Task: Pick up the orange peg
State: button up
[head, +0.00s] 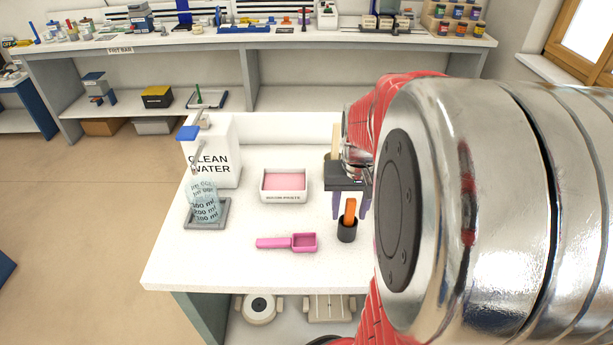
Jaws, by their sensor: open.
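The orange peg (350,212) stands upright in a small black cup (347,234) on the right part of the white table, its top sticking out above the rim. My gripper (350,205) is open above the cup, with its purple fingers pointing down. One finger shows to the left of the peg and the other to its right. I cannot tell from this view whether the fingers touch the peg. My arm covers the right side of the table.
On the white table (165,262) stand a clean water container (222,170), a measuring beaker (204,203), a white tray with pink contents (264,196) and a pink scoop (304,243). The front left of the table is clear. A long bench (230,43) stands behind.

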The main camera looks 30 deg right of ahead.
jog(key=shift+c, duration=0.2)
dwell(0.3)
grip_shut()
